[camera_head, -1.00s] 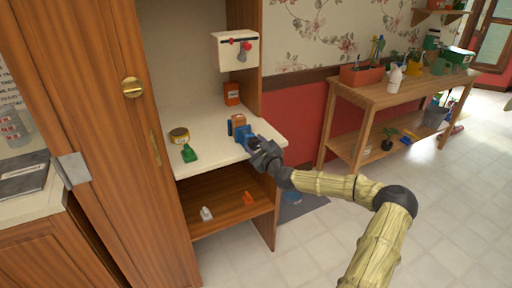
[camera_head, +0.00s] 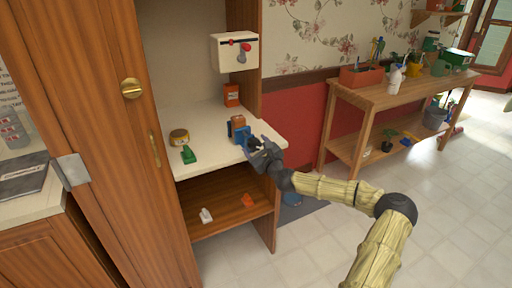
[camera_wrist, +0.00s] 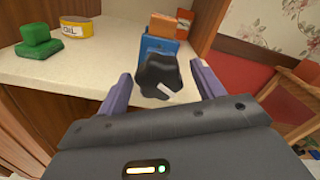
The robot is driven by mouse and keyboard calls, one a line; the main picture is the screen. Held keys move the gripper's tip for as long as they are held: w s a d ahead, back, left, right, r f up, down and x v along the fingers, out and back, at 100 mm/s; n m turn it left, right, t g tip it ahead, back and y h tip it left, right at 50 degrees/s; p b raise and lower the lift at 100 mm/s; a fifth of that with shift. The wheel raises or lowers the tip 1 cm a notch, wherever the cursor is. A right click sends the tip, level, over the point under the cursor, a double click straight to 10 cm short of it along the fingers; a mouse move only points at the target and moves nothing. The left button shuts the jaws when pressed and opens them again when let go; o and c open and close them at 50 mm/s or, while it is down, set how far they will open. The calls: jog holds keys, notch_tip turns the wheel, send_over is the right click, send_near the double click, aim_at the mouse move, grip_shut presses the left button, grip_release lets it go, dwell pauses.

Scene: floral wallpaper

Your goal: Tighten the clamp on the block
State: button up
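The blue clamp (camera_head: 240,133) stands near the front right of the white cabinet counter. An orange-brown block (camera_head: 238,121) sits in the clamp and also shows in the wrist view (camera_wrist: 163,25). The clamp's dark lobed knob (camera_wrist: 157,72) with a white mark faces my gripper. My gripper (camera_wrist: 160,70) is open, with one purple-grey finger on each side of the knob. Gaps show between the knob and both fingers. In the head view my gripper (camera_head: 257,148) is at the counter's front edge, and it hides most of the knob.
A green object (camera_head: 188,155) and a yellow tin (camera_head: 179,136) stand left of the clamp. A red-orange box (camera_head: 232,95) is behind it. A white box with a lever (camera_head: 235,53) hangs above. A wooden shelf (camera_head: 235,213) is below.

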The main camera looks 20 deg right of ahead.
jog(key=s, duration=1.7)
jog(key=shift+s+d+b, duration=0.2)
jog(key=shift+d+b, duration=0.05)
jog(key=shift+b, duration=0.05)
jog(key=a+f+n+g+y, duration=0.5)
jog(key=a+f+n, duration=0.25)
jog(key=a, duration=0.45)
jog(key=s+a+f+n+g+h, duration=0.1)
jog(key=s+a+f+n+g, duration=0.75)
jog(key=n, duration=0.45)
jog(key=s+a+r+n+g+h, duration=0.1)
jog(key=s+r+n+h, duration=0.3)
jog(key=s+r+n, duration=0.6)
notch_tip(320, 180, up, 4)
jog(key=shift+r+g+h, duration=0.1)
jog(key=shift+g+h, duration=0.2)
jog(key=shift+g, duration=0.15)
